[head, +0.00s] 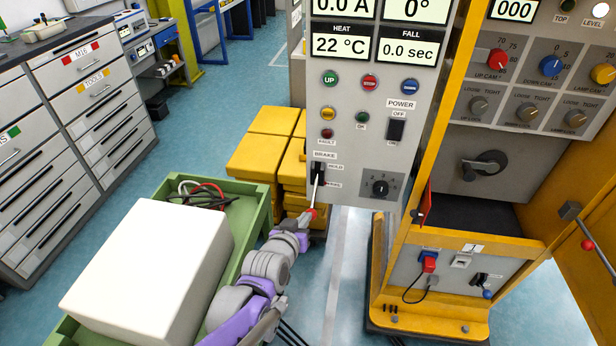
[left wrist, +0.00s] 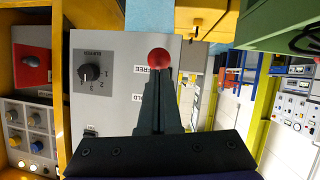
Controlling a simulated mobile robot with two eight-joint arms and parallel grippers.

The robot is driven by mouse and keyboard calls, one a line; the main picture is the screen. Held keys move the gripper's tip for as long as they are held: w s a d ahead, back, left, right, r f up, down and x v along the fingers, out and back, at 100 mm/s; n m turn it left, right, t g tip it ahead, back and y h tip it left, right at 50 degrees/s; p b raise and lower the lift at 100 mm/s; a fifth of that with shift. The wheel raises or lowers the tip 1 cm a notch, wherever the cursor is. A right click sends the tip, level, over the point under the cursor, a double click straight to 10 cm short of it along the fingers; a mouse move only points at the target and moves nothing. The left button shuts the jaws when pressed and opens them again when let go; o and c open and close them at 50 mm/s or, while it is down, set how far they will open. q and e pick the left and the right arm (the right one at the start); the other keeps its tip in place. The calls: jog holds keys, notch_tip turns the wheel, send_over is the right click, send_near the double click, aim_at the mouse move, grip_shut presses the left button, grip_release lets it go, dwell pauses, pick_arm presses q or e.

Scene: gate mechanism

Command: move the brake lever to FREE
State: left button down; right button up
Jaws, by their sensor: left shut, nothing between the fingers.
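The brake lever (head: 316,193) is a thin metal rod with a red knob (head: 312,213), coming out of a dark slot on the grey control panel (head: 345,150). The rod points down and out, past the FREE label below HOLD. My left gripper (head: 304,219) is right at the knob, at the panel's lower edge. In the left wrist view its dark fingers (left wrist: 158,75) are shut, with the red knob (left wrist: 159,58) just beyond their tips. I cannot tell whether they touch. The fingers hide the lever's slot there. My right gripper is not in view.
A selector dial (head: 380,187) sits right of the lever, with a power switch (head: 396,130) above it. Yellow blocks (head: 262,150) are stacked behind my left arm. A green cart (head: 251,215) with a white box (head: 150,262) stands at left. A yellow frame (head: 440,130) stands at right.

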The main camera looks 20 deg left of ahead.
pick_arm(q)
jog(key=shift+w+f+b, duration=0.2)
jog(key=shift+f+b, duration=0.25)
jog(key=shift+f, duration=0.5)
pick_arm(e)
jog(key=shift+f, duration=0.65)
